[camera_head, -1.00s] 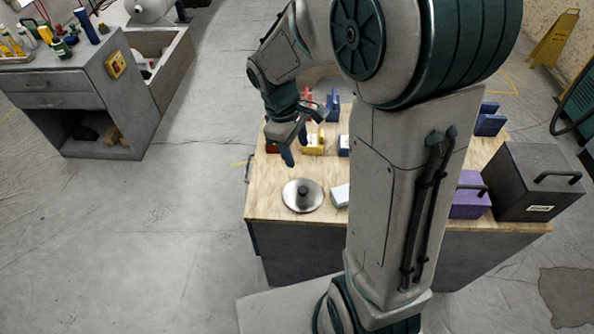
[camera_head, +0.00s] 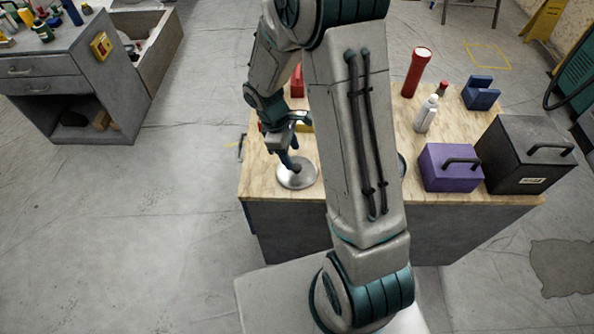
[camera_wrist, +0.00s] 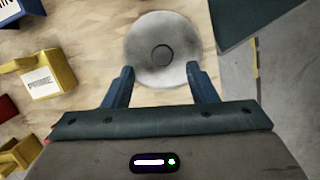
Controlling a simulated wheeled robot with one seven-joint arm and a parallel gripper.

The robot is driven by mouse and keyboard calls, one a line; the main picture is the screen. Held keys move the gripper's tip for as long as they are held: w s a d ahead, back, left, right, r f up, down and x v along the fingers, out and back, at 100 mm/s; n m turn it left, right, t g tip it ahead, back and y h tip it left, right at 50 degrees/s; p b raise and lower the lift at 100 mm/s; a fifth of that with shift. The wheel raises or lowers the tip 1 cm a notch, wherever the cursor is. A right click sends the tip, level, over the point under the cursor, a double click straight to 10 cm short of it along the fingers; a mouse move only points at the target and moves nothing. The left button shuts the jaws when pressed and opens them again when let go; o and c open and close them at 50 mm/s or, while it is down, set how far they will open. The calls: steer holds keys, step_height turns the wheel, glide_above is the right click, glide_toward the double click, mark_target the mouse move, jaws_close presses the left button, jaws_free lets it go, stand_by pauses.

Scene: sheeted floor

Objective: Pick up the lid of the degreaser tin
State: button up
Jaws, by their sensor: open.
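The lid (camera_head: 297,177) is a round silver disc lying flat on the plywood table top, near its left front corner. In the wrist view the lid (camera_wrist: 161,50) shows a round knob at its centre, just beyond my fingertips. My gripper (camera_head: 289,163) is low over the lid, its fingers pointing down. In the wrist view my gripper (camera_wrist: 160,72) is open and empty, one blue finger on each side of the near rim of the lid. Whether the fingertips touch the lid cannot be told. A tin under the lid is not visible.
A yellow block labelled PRIME (camera_wrist: 40,80) and a blue block (camera_wrist: 22,10) lie left of the lid in the wrist view. A purple box (camera_head: 450,170), a black case (camera_head: 525,152), a white bottle (camera_head: 426,115) and a red cylinder (camera_head: 416,72) stand on the table's right side.

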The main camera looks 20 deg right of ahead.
mark_target(297, 167)
steer(key=x, duration=0.5)
steer(key=shift+s, duration=0.15)
steer(key=c, duration=1.1)
steer(key=shift+o, duration=0.2)
steer(key=shift+r, duration=0.15)
